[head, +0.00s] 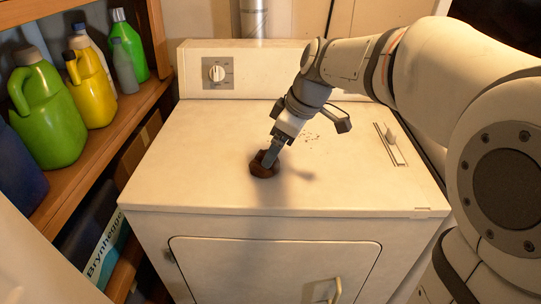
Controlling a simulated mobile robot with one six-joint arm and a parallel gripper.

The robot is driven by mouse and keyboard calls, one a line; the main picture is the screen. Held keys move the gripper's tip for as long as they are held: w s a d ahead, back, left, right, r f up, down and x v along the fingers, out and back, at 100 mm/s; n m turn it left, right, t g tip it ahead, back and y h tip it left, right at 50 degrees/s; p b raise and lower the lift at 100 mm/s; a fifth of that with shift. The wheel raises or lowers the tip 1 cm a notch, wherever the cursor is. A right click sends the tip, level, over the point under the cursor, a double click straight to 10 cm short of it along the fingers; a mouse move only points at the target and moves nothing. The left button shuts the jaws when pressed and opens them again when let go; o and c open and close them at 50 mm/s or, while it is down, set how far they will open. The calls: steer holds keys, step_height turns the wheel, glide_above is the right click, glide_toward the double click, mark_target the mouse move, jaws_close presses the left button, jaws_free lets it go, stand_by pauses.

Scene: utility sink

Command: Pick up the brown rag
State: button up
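The brown rag (262,170) is a small, dark brown, bunched lump on top of the white dryer (210,178). My gripper (270,158) comes down over it from the upper right, with its fingertips at the rag's upper right side. The fingers overlap the rag in this view and hide part of it. I cannot tell whether the fingers are closed on it or only around or beside it. The rag appears to rest on the dryer top.
A wooden shelf (120,125) at left holds several bottles, including a green jug (45,115) and a yellow jug (90,90). The dryer has a control panel with a dial (217,73) at the back and a lint slot (390,145) at right. The dryer's left top is clear.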

steer(key=x, duration=0.6)
steer(key=shift+w+a+b, duration=0.1)
steer(key=shift+a+b, duration=0.2)
steer(key=c, duration=1.1)
